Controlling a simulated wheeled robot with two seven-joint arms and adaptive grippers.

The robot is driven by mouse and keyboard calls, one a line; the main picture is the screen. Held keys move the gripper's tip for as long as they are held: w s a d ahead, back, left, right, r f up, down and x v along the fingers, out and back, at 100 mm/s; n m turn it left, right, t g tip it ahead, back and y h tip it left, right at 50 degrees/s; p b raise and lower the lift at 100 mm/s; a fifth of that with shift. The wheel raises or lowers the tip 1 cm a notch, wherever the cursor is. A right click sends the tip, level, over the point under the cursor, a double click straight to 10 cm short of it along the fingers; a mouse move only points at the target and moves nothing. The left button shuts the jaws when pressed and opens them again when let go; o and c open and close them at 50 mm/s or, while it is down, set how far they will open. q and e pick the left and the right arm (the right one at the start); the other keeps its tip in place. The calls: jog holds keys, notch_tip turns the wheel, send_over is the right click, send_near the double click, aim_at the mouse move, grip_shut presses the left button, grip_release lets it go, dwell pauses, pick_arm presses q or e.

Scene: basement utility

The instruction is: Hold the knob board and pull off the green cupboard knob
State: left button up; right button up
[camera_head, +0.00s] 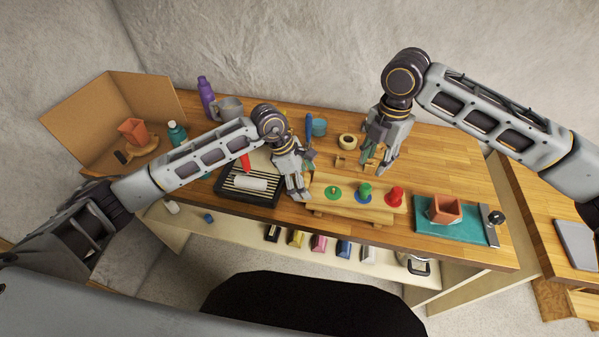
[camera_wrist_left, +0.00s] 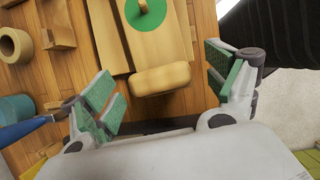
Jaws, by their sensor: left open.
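The wooden knob board (camera_head: 320,206) lies near the front of the bench. In the head view it carries a green disc with a small pale peg (camera_head: 333,192) at its left, a blue knob on a green base (camera_head: 364,191) in the middle and a red knob (camera_head: 395,196) at the right. My left gripper (camera_head: 298,181) is open at the board's left end. In the left wrist view its fingers (camera_wrist_left: 165,95) stand apart on either side of the rounded wooden end (camera_wrist_left: 160,79), with the green disc (camera_wrist_left: 150,10) beyond. My right gripper (camera_head: 375,164) hangs above and behind the board; its grip is unclear.
A black slatted tray (camera_head: 233,193) stands left of the board. A tape roll (camera_head: 347,141) and a blue-grey cup (camera_head: 319,127) stand behind. Wooden pieces lie near my right gripper.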

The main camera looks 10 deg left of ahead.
pick_arm(q)
jog(key=shift+x, duration=1.55)
jog(key=c, duration=1.3)
jog(key=shift+c, duration=0.2)
